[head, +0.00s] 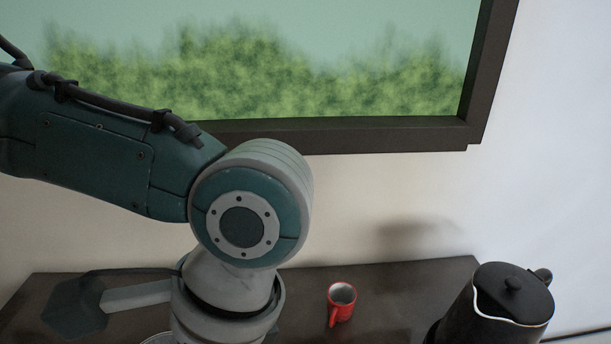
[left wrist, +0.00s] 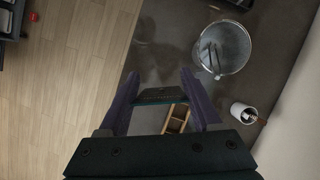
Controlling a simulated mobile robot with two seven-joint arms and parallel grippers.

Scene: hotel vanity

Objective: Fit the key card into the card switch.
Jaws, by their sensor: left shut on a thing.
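In the left wrist view my left gripper (left wrist: 162,88) is shut on a thin dark card with a teal edge, the key card (left wrist: 162,96). The card lies crosswise between the two purple fingers, above the dark counter. In the head view my left arm comes in from the left and bends down at the middle; its own links hide the gripper and the card there. I cannot make out the card switch in either view. My right gripper is not in view.
A red mug (head: 342,302) and a black kettle (head: 503,300) stand on the dark counter (head: 400,285) below a dark-framed panel (head: 330,137). The left wrist view shows a metal bucket with tongs (left wrist: 226,46), a white cup (left wrist: 243,112) and a wooden compartment box (left wrist: 176,120).

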